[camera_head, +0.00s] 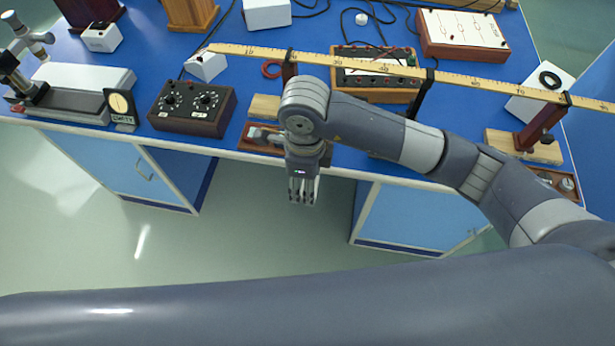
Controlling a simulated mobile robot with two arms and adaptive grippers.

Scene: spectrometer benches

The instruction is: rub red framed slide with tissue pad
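My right gripper (303,197) hangs fingers down just in front of the bench's front edge, over the floor gap between two blue cabinets. Its fingers look close together, but I cannot tell whether they are shut or hold something thin. My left gripper is out of view. I cannot make out a red framed slide or a tissue pad in the head view; the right arm covers part of the bench.
A yellow metre rule (460,79) on stands crosses the blue bench. A wooden tray (247,145) lies behind my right gripper.

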